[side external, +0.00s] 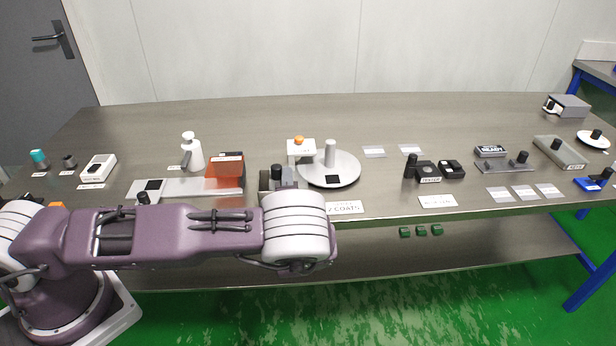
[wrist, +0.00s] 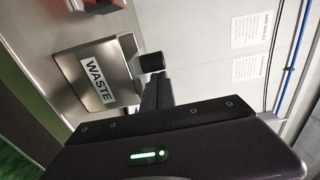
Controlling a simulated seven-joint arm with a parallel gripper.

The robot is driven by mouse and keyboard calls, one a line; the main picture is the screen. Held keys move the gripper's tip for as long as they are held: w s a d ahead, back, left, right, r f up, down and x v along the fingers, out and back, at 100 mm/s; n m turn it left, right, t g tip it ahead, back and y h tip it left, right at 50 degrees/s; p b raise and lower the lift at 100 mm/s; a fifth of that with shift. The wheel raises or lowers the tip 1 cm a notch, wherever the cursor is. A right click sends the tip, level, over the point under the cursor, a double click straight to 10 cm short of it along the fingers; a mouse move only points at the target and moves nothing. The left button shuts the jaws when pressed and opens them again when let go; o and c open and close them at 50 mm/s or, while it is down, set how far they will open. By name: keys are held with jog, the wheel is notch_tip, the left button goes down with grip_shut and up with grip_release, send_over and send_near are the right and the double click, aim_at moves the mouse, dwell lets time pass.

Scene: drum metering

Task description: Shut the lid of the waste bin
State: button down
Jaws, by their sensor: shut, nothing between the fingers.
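In the wrist view a square grey metal waste bin (wrist: 72,62) carries a white "WASTE" label (wrist: 97,81). A short black cylindrical knob (wrist: 152,62) stands at its edge; I cannot tell for sure what it is fixed to. My gripper (wrist: 158,92) is shut and empty, its dark fingertips close to this knob; I cannot tell if they touch. How far the lid stands open is not clear. In the side view my wrist covers most of this spot and my fingers do not show clearly.
In the side view an orange-red cover (side external: 225,174) on a grey base stands left of my wrist. A round grey turntable (side external: 345,170) with a post lies just right of it. A "2 COATS" card (side external: 345,207) sits at the front edge. The back of the table is clear.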

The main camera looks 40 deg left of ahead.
aim_at(271, 186)
jog(key=shift+s+a, duration=1.4)
jog(key=w+d, duration=0.1)
jog(key=d, duration=0.1)
jog(key=w+d, duration=0.1)
jog(key=shift+w+d, duration=0.15)
jog(key=shift+d, duration=0.25)
jog(key=v, duration=1)
jog(key=s+a+r+n+g+h, duration=0.4)
jog(key=s+a+r+n+g, duration=0.4)
jog(key=s+r+g, duration=0.45)
jog(key=s+d+r+n+t+h, duration=0.1)
jog(key=s+d+r+t+h, duration=0.4)
jog(key=s+r+h, duration=0.3)
jog(key=s+r, duration=0.2)
jog(key=s, duration=0.2)
jog(key=shift+s+d+r+h, duration=0.15)
jog(key=shift+s+r+h, duration=0.15)
jog(key=shift+s, duration=0.05)
